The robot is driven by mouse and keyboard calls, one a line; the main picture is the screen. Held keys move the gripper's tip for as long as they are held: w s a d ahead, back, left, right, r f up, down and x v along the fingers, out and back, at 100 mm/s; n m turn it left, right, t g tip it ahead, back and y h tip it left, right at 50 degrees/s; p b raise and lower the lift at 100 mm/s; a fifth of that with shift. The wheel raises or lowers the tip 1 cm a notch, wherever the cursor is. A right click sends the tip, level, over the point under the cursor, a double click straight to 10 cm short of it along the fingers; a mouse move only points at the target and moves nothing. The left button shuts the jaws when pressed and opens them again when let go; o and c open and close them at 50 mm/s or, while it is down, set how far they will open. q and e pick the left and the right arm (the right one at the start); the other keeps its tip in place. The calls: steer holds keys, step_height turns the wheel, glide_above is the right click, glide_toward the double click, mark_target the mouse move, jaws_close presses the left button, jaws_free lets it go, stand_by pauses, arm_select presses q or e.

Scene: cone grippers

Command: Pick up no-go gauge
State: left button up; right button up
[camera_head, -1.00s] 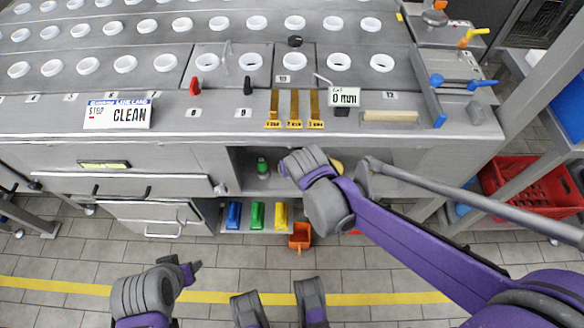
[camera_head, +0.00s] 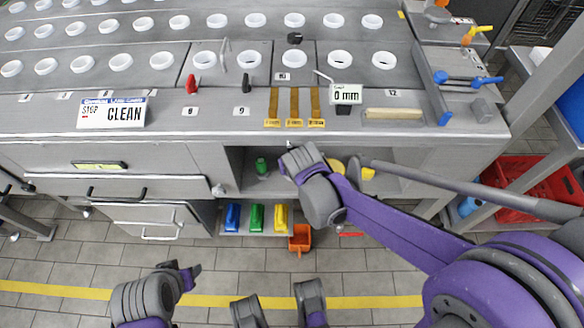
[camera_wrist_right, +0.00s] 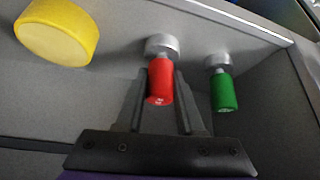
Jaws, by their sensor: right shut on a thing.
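The no-go gauge appears to be the red-handled plug (camera_wrist_right: 160,82) with a metal head, in the right wrist view. My right gripper (camera_wrist_right: 160,100) is shut on its red handle, one finger on each side. The metal head is close to the grey surface; I cannot tell if it touches. In the head view my right gripper (camera_head: 287,167) is at the open shelf under the bench, and the red plug is hidden there. My left gripper (camera_head: 190,274) is low at the left over the floor, away from the bench; its jaws are unclear.
A green plug (camera_wrist_right: 223,90) stands close to the right of the red one in the wrist view. A yellow round piece (camera_wrist_right: 57,30) is at the upper left. The bench top (camera_head: 350,135) lies above the shelf. An orange bin (camera_head: 301,238) hangs below it.

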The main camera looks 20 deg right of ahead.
jaws_close()
steer(key=shift+s+r, duration=0.3)
steer(key=shift+r, duration=0.05)
steer(key=s+a+r+p, duration=0.1)
steer(key=s+r+p, duration=0.4)
steer(key=s, duration=0.8)
step_height(320, 180, up, 2)
steer(key=shift+s+r, duration=0.2)
steer(key=shift+a, duration=0.1)
